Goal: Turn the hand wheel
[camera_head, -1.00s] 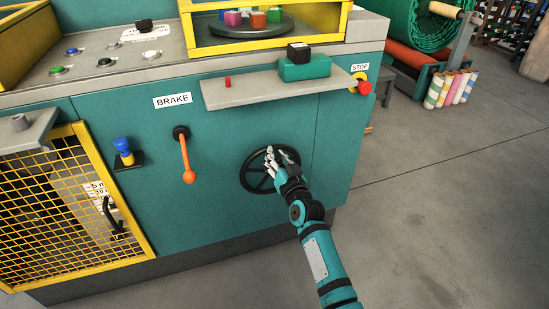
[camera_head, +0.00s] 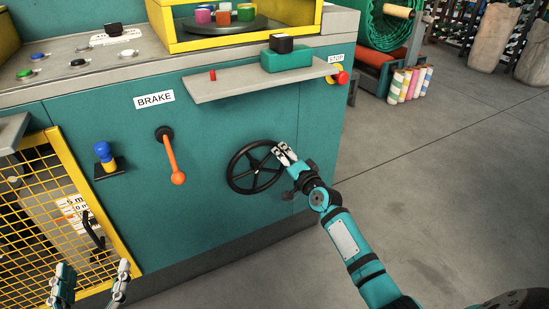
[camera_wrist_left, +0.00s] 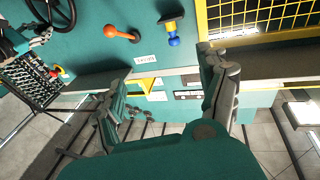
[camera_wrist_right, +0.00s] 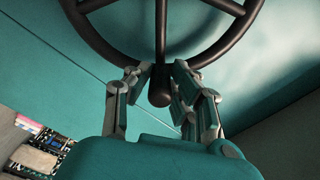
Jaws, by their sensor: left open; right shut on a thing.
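The black hand wheel (camera_head: 232,172) is mounted on the teal machine front, with spokes around a centre hub. My right gripper (camera_head: 283,153) is at the wheel's upper right rim in the head view. In the right wrist view the fingers of my right gripper (camera_wrist_right: 160,88) are on either side of a dark knob (camera_wrist_right: 160,97) on the rim of the wheel (camera_wrist_right: 100,45), shut on it. My left gripper (camera_head: 93,275) is open and empty at the lower left in the head view. In the left wrist view, the fingers of my left gripper (camera_wrist_left: 165,95) are apart with nothing between them.
A yellow mesh guard (camera_head: 30,220) is near my left gripper. The floor (camera_head: 430,190) at right is clear.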

